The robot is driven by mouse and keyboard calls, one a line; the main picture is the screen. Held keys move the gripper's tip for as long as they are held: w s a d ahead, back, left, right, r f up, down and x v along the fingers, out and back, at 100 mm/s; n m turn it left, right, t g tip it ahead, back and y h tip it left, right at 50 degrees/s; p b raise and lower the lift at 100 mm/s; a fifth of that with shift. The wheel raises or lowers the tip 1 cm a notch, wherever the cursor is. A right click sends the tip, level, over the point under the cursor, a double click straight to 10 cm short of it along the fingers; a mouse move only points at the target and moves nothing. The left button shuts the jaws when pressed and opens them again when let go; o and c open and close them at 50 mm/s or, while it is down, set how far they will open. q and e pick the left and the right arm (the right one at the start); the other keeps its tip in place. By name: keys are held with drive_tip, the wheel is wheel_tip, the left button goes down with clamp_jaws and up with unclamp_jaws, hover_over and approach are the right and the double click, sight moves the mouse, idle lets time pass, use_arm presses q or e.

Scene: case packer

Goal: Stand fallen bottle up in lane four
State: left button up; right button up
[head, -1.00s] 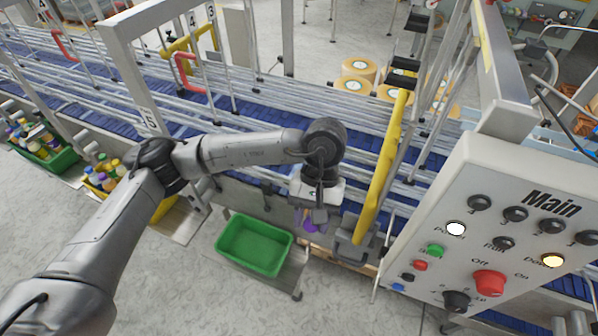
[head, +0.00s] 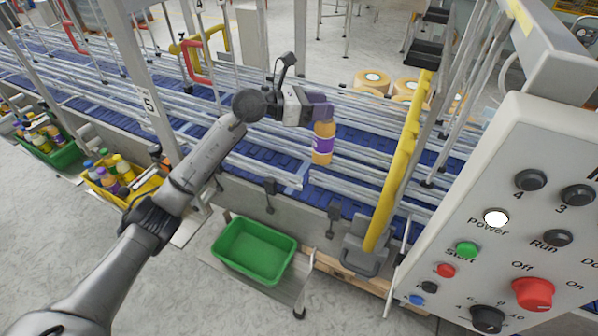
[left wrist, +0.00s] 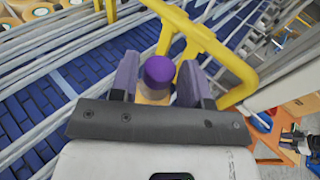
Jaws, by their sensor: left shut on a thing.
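An orange bottle (head: 323,146) with a purple label hangs upright from my left gripper (head: 320,108), above the conveyor lanes (head: 260,160). In the left wrist view its purple cap (left wrist: 159,71) sits between the two fingers of the left gripper (left wrist: 158,85), which are shut on the bottle near its top. The bottle's base appears in front of the lane rails in the head view; I cannot tell whether it touches the belt or which lane is under it. My right gripper is not in view.
A yellow guard post (head: 397,165) stands right of the bottle, with the Main control panel (head: 500,240) beyond it. An empty green bin (head: 254,250) is below the conveyor's front edge. A yellow crate (head: 122,180) of bottles stands at the left. Metal rails divide the lanes.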

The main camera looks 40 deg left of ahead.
use_arm(q)
drive_tip(key=a+f+p, duration=0.4)
drive_tip(key=a+f, duration=0.7)
drive_tip(key=a, duration=0.1)
drive_tip(key=shift+a, duration=0.15)
drive_tip(key=shift+w, duration=0.1)
drive_tip(key=shift+f, duration=0.15)
drive_tip(key=o, duration=1)
drive_tip(key=shift+o, duration=0.2)
